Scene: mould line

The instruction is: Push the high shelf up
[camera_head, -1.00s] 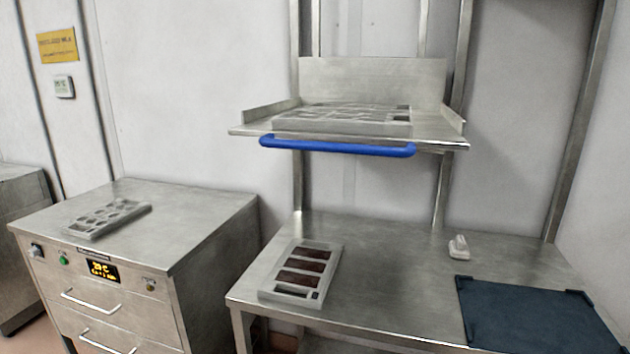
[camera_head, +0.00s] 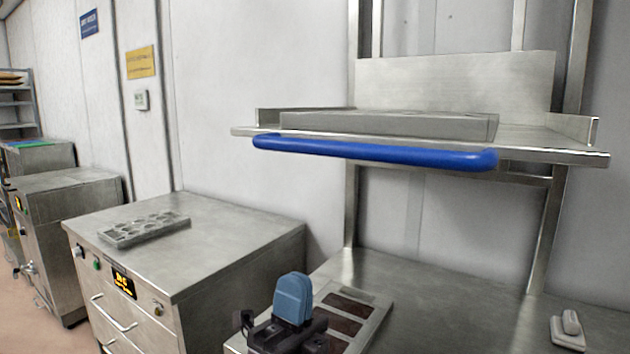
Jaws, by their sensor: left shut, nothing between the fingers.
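The high shelf (camera_head: 560,143) is a steel plate with low side walls and a tall back panel, in the upper right of the head view. A blue bar handle (camera_head: 375,152) runs along its front edge. A grey mould (camera_head: 390,123) lies on the shelf. My left gripper (camera_head: 293,298) is at the bottom centre, below the handle and apart from it. Its blue fingers are together with nothing between them, pointing up. My right gripper is out of view.
A steel bench (camera_head: 450,285) stands under the shelf. On it lie a mould with dark brown bars (camera_head: 350,308), partly hidden by my left gripper, and a small pale object (camera_head: 568,328). A steel cabinet (camera_head: 235,235) with another mould (camera_head: 145,228) stands left.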

